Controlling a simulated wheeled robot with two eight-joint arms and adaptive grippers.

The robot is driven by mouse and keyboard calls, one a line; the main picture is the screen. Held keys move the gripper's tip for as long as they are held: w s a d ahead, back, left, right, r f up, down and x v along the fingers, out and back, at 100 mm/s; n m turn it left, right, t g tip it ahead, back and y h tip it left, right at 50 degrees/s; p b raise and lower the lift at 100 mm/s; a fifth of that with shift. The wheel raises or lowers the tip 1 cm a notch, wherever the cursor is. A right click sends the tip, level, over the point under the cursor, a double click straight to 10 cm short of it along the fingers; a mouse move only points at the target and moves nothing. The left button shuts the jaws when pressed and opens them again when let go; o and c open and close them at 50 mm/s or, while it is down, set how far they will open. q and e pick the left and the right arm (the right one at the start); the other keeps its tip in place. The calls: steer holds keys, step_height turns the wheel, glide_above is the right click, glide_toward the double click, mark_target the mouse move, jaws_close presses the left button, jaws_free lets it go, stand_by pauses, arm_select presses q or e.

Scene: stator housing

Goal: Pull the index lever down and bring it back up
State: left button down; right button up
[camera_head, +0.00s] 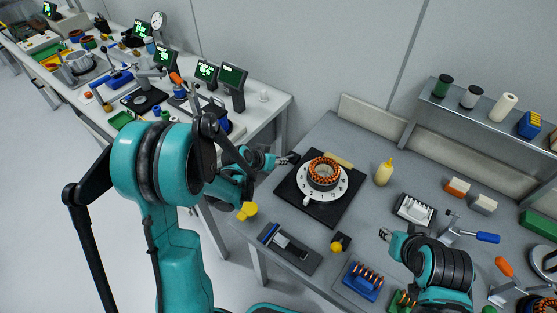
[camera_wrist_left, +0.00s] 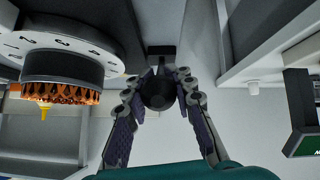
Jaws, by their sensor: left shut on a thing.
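The index lever's black ball knob (camera_wrist_left: 158,92) sits between the fingers of my left gripper (camera_wrist_left: 160,75) in the left wrist view, and the gripper is shut on it. In the head view my left gripper (camera_head: 287,160) is at the left of the white numbered dial (camera_head: 311,194). A copper-wound stator ring (camera_head: 324,172) sits on the dial, which rests on a black base plate (camera_head: 330,215). The lever's shaft is mostly hidden behind the knob and fingers. My right gripper (camera_head: 386,235) hovers over the bench at the right; its finger opening is too small to judge.
A yellow bottle (camera_head: 384,171) stands right of the plate. A black-and-grey fixture (camera_head: 289,247), a blue coil tray (camera_head: 362,281) and a white rack (camera_head: 415,210) are nearby. A shelf (camera_head: 490,115) runs along the back right. A second bench with small screens stands at the left.

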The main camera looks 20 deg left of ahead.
arm_select(q)
steer(key=shift+r, duration=0.1)
steer(key=r+g+p, duration=0.1)
steer(key=w+p, duration=0.1)
steer(key=shift+w+d+r+g+y+p, duration=0.15)
steer(key=shift+d+r+g+y+p, duration=0.15)
steer(key=shift+r+g+y, duration=0.1)
steer(key=w+g+p, duration=0.1)
steer(key=w+r+g+y+p, duration=0.1)
steer(key=w+d+r+g, duration=0.1)
steer(key=g, duration=0.1)
steer(key=shift+w+d+r+y+p, duration=0.1)
steer(key=shift+w+y+p, duration=0.2)
steer(key=shift+p, duration=0.1)
steer(key=shift+w+d+r+g+y+p, duration=0.15)
steer(key=shift+w+d+g+y, duration=0.1)
steer(key=shift+w+g, duration=0.5)
steer(key=shift+w+d+r+g+y+p, duration=0.15)
steer(key=shift+w+d+g+y, duration=0.15)
steer(key=shift+w+g, duration=0.4)
steer(key=shift+w+d+r+g+y+p, duration=0.15)
steer(key=shift+w+d+g+y, duration=0.1)
steer(key=shift+w+g, duration=0.5)
steer(key=shift+s, duration=0.1)
steer(key=c, duration=1.3)
jaws_free()
steer(key=shift+f, duration=0.1)
steer(key=shift+o, duration=0.2)
